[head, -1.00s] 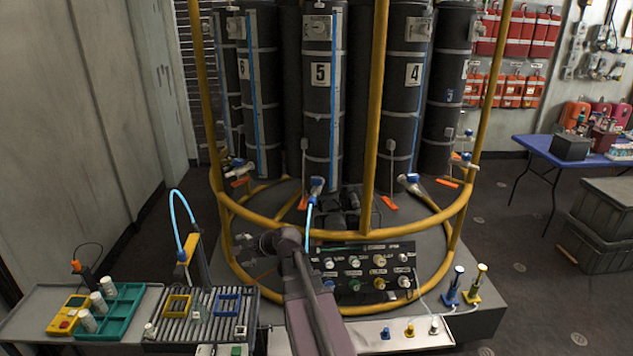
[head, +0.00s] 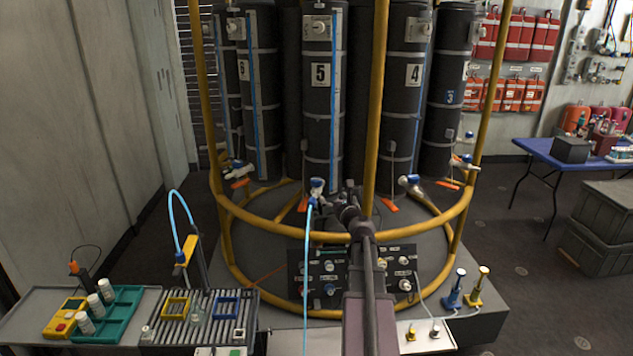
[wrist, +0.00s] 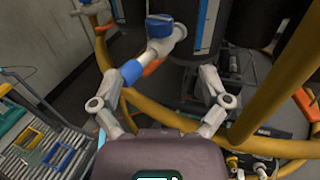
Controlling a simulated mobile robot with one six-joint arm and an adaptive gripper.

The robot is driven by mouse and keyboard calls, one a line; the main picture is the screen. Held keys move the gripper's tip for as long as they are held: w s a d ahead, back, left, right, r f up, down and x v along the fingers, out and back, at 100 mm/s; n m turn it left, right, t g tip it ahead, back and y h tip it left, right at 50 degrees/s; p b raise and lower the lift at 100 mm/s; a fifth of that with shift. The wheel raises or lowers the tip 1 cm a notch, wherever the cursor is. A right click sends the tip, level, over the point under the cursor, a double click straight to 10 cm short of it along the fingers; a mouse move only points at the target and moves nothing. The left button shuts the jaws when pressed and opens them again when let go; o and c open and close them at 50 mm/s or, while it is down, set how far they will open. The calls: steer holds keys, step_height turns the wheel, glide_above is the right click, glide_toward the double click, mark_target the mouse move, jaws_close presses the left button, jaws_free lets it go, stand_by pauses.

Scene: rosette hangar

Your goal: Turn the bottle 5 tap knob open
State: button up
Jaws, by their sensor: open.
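Bottle 5 (head: 321,110) is a tall black cylinder with a white "5" label, standing behind the yellow ring frame. Its tap (head: 317,190) sits low at its front, with a light blue hose (head: 306,265) hanging down. In the wrist view the blue tap knob (wrist: 159,25) tops a white tap body, with a blue collar (wrist: 131,71) on its spout. My gripper (wrist: 160,76) is open and empty, its fingers spread on either side below the knob, apart from it. In the head view my gripper (head: 345,199) is just right of the tap.
The yellow ring rail (head: 270,234) and an upright yellow post (head: 375,110) are close to my arm. A dark valve panel (head: 402,270) lies in front, partly hidden by my arm. Bottle 4 (head: 403,120) and its tap stand to the right. A roller tray (head: 190,335) is at lower left.

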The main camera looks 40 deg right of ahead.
mark_target(319, 182)
steer(key=shift+w, duration=0.1)
steer(key=x, duration=1.3)
steer(key=shift+w+d, duration=0.1)
steer(key=shift+w, duration=0.25)
steer(key=c, duration=1.2)
